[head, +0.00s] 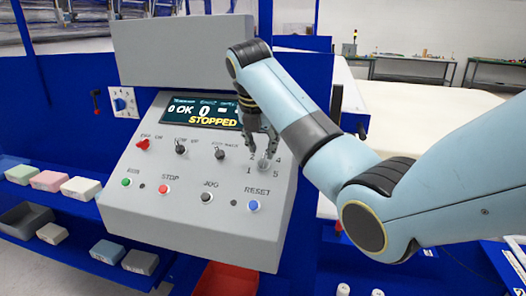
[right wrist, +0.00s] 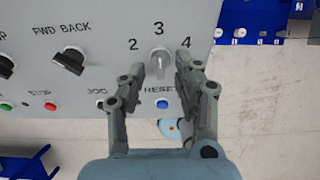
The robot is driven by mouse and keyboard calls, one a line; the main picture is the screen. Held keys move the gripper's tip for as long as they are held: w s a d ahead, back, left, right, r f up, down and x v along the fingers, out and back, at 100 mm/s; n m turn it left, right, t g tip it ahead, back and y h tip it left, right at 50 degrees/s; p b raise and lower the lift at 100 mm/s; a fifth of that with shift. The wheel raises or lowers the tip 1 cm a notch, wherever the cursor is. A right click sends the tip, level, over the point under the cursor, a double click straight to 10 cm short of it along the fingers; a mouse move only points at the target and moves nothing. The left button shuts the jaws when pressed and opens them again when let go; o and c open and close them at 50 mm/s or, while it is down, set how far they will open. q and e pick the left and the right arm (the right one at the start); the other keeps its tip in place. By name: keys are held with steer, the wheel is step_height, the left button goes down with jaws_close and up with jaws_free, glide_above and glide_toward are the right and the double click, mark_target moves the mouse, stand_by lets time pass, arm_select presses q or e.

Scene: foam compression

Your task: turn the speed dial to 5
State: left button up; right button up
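The speed dial (head: 263,164) is a small grey knob at the right of the sloped grey control panel (head: 125,205), with numbers printed around it. In the right wrist view the dial (right wrist: 160,63) sits below the printed 3, between 2 and 4. Its ridge looks roughly in line with the 3; the exact setting is hard to tell. My right gripper (head: 262,149) is at the dial. In the right wrist view its two fingers (right wrist: 160,72) stand apart on either side of the knob, with visible gaps. My left gripper is out of view.
A blue RESET button (head: 253,205), a black JOG button (head: 207,197) and a red STOP button (head: 163,188) lie below the dial. Black selector knobs (head: 219,153) are to its left. The display (head: 200,111) above reads STOPPED. Foam blocks (head: 81,188) lie at the left.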

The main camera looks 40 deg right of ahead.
mark_target(263, 155)
steer(key=shift+x, duration=1.7)
steer(key=shift+c, duration=0.2)
jaws_close()
steer(key=shift+m, duration=0.3)
